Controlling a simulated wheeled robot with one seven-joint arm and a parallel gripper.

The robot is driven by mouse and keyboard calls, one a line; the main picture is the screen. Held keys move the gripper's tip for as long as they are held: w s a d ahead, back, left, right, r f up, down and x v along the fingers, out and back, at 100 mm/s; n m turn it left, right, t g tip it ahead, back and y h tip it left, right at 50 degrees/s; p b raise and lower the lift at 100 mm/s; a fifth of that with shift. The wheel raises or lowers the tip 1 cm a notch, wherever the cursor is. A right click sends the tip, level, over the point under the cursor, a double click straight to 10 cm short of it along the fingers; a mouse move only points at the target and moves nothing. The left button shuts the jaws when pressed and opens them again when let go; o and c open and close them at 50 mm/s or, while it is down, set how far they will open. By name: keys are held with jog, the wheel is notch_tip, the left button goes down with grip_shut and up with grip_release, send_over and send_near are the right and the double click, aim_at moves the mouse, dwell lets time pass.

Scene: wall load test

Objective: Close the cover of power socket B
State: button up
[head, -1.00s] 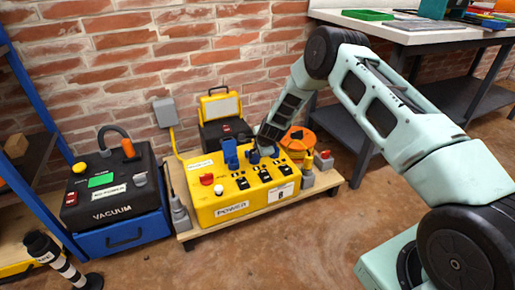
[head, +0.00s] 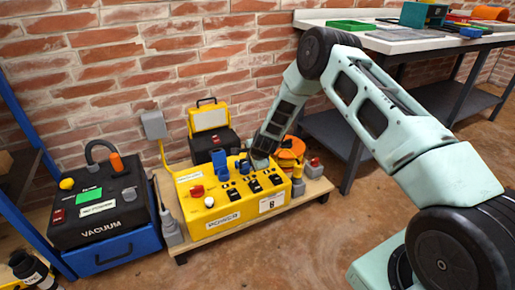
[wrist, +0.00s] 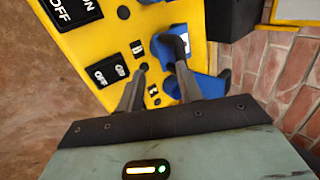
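The yellow power box (head: 222,216) stands on a low wooden platform, with blue socket covers along its back. One raised blue cover (head: 219,166) stands at the left in the head view; another blue cover (head: 243,167) is beside my gripper (head: 254,161). In the wrist view my gripper (wrist: 158,56) is low over the box, its two fingers spread with no object visible between them. A blue cover (wrist: 182,36) is right at the right finger, contact unclear. A further blue cover (wrist: 214,88) is partly behind that finger. I cannot tell which cover is socket B's.
Black ON/OFF switches (wrist: 108,71) lie beside the sockets. A black case with a yellow lid (head: 208,117) and an orange reel (head: 291,148) stand behind the box, near the brick wall. The vacuum unit (head: 100,212) is at left, a workbench (head: 385,38) at right.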

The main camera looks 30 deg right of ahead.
jog(key=p+v, duration=0.3)
jog(key=v, duration=1.1)
jog(key=shift+w+r+p, duration=0.25)
jog(key=shift+p, duration=0.1)
